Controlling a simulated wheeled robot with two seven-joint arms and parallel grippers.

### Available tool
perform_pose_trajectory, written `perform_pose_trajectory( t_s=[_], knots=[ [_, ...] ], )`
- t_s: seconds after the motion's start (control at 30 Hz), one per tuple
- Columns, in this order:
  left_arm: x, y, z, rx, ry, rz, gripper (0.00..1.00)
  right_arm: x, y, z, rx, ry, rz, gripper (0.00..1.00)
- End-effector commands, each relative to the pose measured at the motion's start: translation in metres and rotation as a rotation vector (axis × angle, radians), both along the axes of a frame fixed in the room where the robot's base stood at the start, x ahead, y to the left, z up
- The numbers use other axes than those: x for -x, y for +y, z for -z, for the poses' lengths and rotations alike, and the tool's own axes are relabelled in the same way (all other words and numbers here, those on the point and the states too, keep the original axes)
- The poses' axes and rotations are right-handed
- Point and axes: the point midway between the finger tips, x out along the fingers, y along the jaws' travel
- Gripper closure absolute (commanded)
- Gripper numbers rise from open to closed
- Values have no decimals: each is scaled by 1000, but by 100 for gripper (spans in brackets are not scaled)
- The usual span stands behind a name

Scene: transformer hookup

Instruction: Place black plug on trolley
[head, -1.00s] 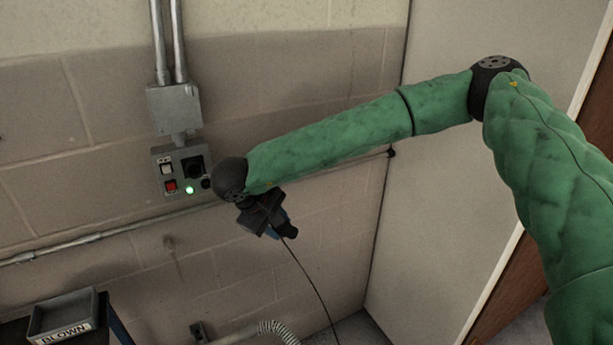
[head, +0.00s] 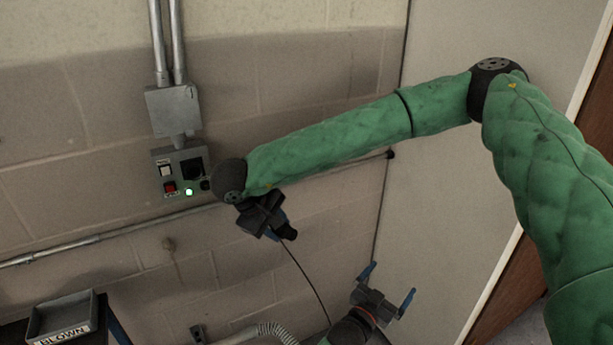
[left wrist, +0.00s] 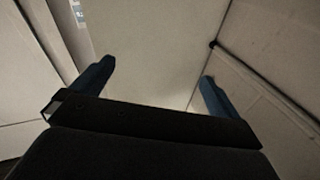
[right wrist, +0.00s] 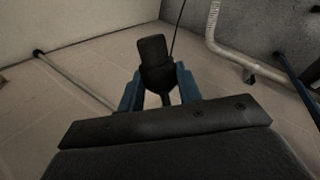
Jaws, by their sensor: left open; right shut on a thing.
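The black plug (head: 289,232) is in my right gripper (head: 279,225), in front of the block wall and below the control box. The right wrist view shows the plug (right wrist: 153,60) upright between the blue fingers (right wrist: 158,88), with a thin cable. My left gripper (head: 388,286) is at the lower middle of the head view, open and empty, apart from the plug. Its spread fingers show in the left wrist view (left wrist: 152,85) with nothing between them. The trolley (head: 117,330) appears only in part at the lower left of the head view.
A grey tray labelled BLOWN (head: 62,314) sits on the trolley. A control box (head: 181,172) with a lit green lamp and red switch is on the wall. A pale panel (head: 470,120) stands at right. A ribbed hose (head: 272,330) runs low along the wall.

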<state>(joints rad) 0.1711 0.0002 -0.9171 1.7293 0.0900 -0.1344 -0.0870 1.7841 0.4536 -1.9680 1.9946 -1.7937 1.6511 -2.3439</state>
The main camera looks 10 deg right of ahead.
Motion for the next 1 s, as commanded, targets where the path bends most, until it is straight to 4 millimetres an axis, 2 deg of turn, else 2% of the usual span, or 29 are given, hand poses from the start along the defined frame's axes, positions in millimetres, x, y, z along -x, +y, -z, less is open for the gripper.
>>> perform_pose_trajectory(
  t_s=[0.03,0.2,0.5,0.63,0.77,0.87,1.0],
  knots=[
    [2,-13,-11,20,-49,28,0,0,0,0,0,0,0,95],
    [16,-50,-39,95,-200,122,0,0,0,0,0,0,0,95],
    [48,-94,-71,221,-444,298,0,0,0,0,0,0,0,95],
    [60,-103,-77,262,-541,371,0,0,0,0,0,0,0,95],
    [62,-106,-78,275,-645,433,0,0,0,0,0,0,0,95],
    [53,-103,-75,246,-746,478,0,0,0,0,0,0,0,95],
    [27,-93,-66,147,-911,529,0,0,0,0,0,0,0,95]
  ],
)
